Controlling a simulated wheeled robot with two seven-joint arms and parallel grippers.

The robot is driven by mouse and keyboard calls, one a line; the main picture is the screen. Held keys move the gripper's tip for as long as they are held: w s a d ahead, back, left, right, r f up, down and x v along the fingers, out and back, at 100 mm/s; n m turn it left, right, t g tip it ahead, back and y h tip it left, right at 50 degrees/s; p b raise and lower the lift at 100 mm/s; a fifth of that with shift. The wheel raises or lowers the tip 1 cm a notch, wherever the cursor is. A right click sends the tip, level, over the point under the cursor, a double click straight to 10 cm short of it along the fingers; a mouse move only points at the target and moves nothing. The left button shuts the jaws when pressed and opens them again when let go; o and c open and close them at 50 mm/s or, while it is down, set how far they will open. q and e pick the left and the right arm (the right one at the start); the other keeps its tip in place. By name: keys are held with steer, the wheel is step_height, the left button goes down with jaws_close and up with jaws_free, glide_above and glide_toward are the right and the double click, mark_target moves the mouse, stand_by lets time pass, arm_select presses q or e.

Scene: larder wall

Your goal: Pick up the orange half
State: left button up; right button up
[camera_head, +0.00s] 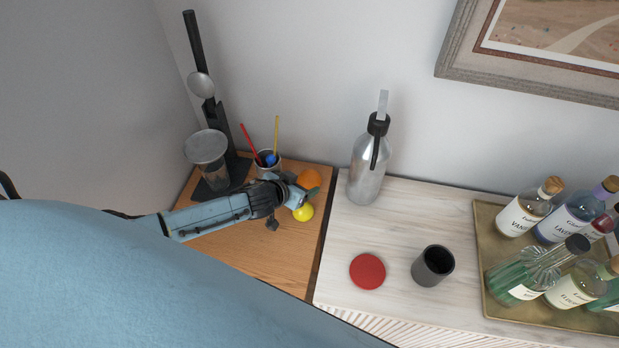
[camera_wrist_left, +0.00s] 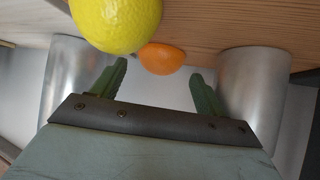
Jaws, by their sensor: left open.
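The orange half (camera_head: 310,179) lies on the wooden top, just beyond a yellow lemon (camera_head: 303,212). My left gripper (camera_head: 296,194) is beside both, to their left in the head view. In the left wrist view the orange half (camera_wrist_left: 160,59) shows as an orange dome ahead of the space between the green fingertips (camera_wrist_left: 157,84). The lemon (camera_wrist_left: 115,22) is close by, up and left of it, and overlaps its edge. The left gripper is open with nothing between its fingers. My right gripper is in neither view.
Behind the gripper stand a cup (camera_head: 267,170) with coloured sticks and a juicer-like stand (camera_head: 236,172). To the right are a metal bottle (camera_head: 368,165), a red disc (camera_head: 367,271), a dark cup (camera_head: 432,266) and a bottle tray (camera_head: 483,219). The wooden front area is clear.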

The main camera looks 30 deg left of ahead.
mark_target(305, 180)
arm_select(q)
steer(key=shift+x, duration=2.05)
steer(key=shift+w+r, duration=0.1)
steer(key=shift+c, duration=0.3)
steer(key=c, duration=0.7)
